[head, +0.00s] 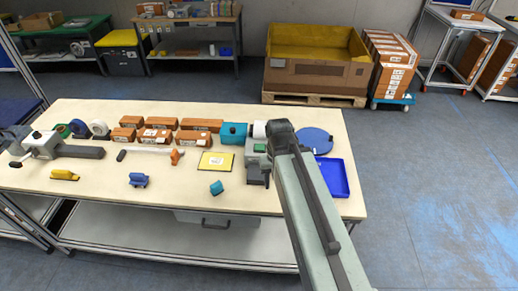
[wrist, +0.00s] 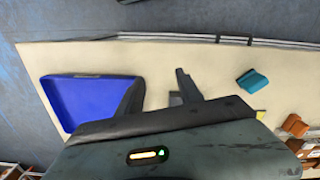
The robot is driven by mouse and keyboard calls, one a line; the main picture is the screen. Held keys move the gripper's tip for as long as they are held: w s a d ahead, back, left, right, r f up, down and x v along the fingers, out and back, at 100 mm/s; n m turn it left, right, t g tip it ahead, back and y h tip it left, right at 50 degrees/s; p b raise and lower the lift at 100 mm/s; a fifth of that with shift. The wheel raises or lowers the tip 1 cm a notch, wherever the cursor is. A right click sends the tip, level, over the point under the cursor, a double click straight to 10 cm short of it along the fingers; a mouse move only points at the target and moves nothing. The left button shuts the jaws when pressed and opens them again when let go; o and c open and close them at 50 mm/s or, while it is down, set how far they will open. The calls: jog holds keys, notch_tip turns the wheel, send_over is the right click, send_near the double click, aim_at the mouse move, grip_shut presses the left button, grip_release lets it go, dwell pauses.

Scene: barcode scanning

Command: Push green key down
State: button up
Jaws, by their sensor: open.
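The green key does not show in the wrist view.
A blue tray (head: 334,178) and a round blue disc (head: 315,140) lie right of my arm. A teal box (head: 234,133), a yellow-edged card (head: 216,161) and a small teal item (head: 216,187) lie to the left. The table (head: 290,205) has bare room in front.

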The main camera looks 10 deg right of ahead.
grip_shut()
jog(key=shift+d, duration=0.1)
dwell(1.7)
